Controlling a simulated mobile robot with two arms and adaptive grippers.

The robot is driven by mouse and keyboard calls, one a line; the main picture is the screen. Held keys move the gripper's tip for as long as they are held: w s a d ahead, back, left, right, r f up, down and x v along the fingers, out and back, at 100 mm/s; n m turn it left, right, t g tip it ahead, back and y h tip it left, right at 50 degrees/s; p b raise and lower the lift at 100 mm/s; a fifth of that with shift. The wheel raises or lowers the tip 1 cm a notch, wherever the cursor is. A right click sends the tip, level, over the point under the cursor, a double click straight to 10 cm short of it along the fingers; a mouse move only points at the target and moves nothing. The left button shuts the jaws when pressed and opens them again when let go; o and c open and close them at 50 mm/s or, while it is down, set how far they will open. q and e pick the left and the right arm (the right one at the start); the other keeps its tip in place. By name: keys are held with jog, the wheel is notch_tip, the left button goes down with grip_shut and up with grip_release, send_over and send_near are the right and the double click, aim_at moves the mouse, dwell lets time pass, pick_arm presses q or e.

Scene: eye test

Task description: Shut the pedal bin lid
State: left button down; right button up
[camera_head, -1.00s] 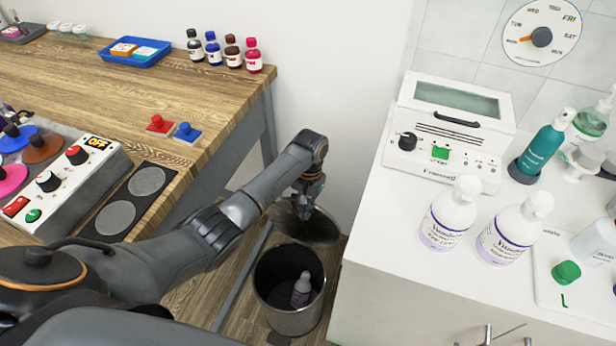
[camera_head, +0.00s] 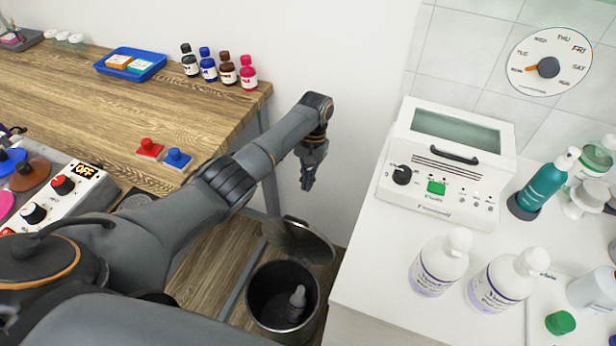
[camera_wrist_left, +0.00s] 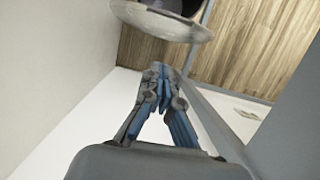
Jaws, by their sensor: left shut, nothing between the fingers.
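The pedal bin (camera_head: 262,312) stands on the floor between the wooden table and the white counter. Its round metal lid (camera_head: 300,240) is open, tilted up at the bin's back edge. A bottle (camera_head: 296,303) is inside the bin. My left gripper (camera_head: 308,184) is shut and empty, above and behind the lid, apart from it. In the left wrist view the gripper (camera_wrist_left: 163,75) points down, with the lid (camera_wrist_left: 165,22) beyond its fingertips at the top. My right gripper is not in view.
The white counter (camera_head: 362,262) on the right holds a white device (camera_head: 449,160), pump bottles and a green cap. The wooden table (camera_head: 95,100) on the left holds a control box, stamps and small bottles. The wall is close behind the gripper.

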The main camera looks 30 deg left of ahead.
pick_arm(q)
jog(key=shift+s+d+f+p, duration=0.2)
jog(key=shift+s+f+p, duration=1)
jog(key=shift+s+f, duration=1.65)
jog(key=shift+w+f, duration=0.1)
